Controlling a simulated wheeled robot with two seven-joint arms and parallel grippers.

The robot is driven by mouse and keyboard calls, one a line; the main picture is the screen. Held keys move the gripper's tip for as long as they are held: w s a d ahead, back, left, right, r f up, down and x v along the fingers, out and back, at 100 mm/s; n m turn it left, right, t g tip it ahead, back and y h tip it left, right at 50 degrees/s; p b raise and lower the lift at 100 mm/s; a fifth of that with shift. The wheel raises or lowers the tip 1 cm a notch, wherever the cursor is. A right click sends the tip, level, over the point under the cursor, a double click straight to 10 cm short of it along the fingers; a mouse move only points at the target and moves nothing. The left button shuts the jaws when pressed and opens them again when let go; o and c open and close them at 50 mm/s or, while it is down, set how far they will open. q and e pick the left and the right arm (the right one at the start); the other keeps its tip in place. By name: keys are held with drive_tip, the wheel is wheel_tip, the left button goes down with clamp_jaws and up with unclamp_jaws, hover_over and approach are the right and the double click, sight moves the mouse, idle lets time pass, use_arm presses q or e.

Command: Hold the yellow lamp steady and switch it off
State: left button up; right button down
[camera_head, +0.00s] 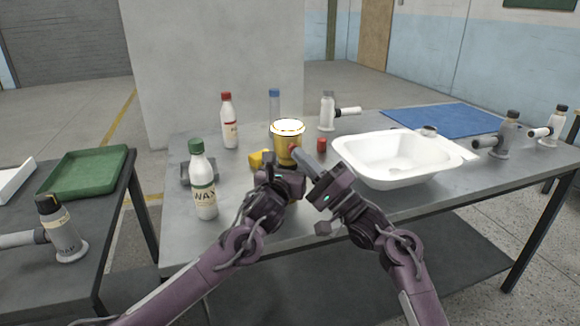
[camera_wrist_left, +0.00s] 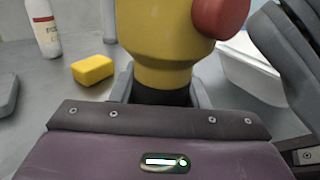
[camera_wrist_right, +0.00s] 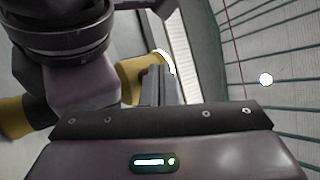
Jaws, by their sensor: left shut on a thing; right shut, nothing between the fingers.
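The yellow lamp (camera_head: 287,153) stands upright on the metal table, its white top bright. A red round button on its side (camera_wrist_left: 220,15) shows large in the left wrist view. My left gripper (camera_wrist_left: 165,97) is shut on the lamp's dark lower part, one finger on either side. My right gripper (camera_head: 318,148) is shut and empty, its fingertips close to the button side of the lamp. In the right wrist view its fingers (camera_wrist_right: 158,85) overlap the yellow lamp body (camera_wrist_right: 138,72), and the button is hidden. I cannot tell whether they touch it.
A white basin (camera_head: 400,158) stands right of my right gripper. A yellow block (camera_wrist_left: 93,69) lies left of the lamp. A green-capped bottle (camera_head: 203,182) stands near the front left, a red-capped bottle (camera_head: 229,122) behind. A blue mat (camera_head: 435,119) lies at the back right.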

drive_tip(key=shift+w+a, duration=0.1)
drive_tip(key=shift+w, duration=0.2)
use_arm(q)
drive_tip(key=shift+s+d, duration=0.1)
drive_tip(key=shift+d, duration=0.1)
use_arm(e)
drive_tip(key=shift+w+a, duration=0.1)
drive_tip(key=shift+w, duration=0.1)
idle(0.3)
use_arm(q)
drive_tip(key=shift+a, duration=0.1)
use_arm(e)
drive_tip(key=shift+s, duration=0.7)
drive_tip(key=shift+d, duration=0.2)
